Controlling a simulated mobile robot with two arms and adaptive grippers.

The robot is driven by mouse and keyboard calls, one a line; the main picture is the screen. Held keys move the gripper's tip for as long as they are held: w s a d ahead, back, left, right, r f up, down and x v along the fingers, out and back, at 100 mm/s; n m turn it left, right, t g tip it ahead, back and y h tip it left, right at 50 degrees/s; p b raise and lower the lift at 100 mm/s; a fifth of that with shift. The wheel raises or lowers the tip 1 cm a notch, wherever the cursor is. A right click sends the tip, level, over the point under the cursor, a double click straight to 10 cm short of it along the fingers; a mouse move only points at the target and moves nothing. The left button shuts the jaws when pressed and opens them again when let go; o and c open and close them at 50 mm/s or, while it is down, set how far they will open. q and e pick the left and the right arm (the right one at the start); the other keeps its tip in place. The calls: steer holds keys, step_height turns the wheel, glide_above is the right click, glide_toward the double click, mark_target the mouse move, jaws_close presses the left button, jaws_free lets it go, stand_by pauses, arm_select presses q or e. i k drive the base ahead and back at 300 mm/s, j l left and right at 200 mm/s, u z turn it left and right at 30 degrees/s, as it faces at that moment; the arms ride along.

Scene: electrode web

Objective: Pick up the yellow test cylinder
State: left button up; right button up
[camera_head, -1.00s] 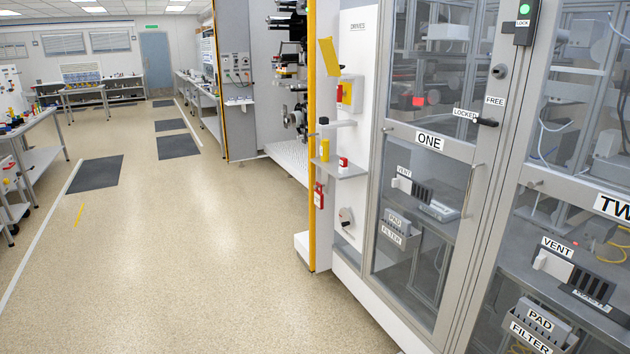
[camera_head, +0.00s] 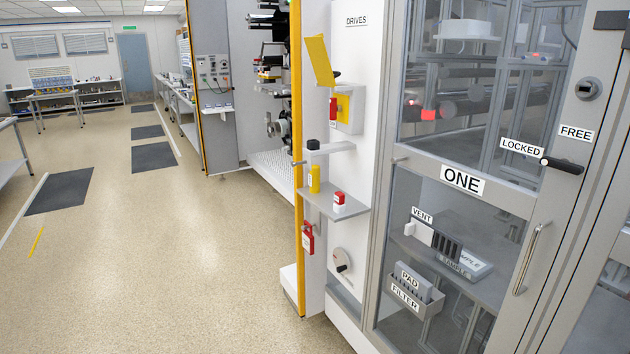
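The yellow test cylinder (camera_head: 314,180) stands upright on a small grey shelf (camera_head: 334,203) fixed to the white machine panel. A small red and white block (camera_head: 339,202) sits to its right on the same shelf. Just above and behind the cylinder is a smaller pale ledge with a black-topped object (camera_head: 313,145) on it. Neither of my grippers shows in the head view.
A yellow post (camera_head: 297,130) runs vertically just left of the shelf. A red lockout tag (camera_head: 307,238) hangs below it, beside a round dial (camera_head: 342,260). Cabinet door ONE (camera_head: 462,180) with its handle stands to the right.

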mark_target(314, 178)
steer(key=i+j, duration=0.1)
steer(key=i, duration=0.4)
steer(key=i+j+z, duration=0.1)
steer(key=i, duration=0.4)
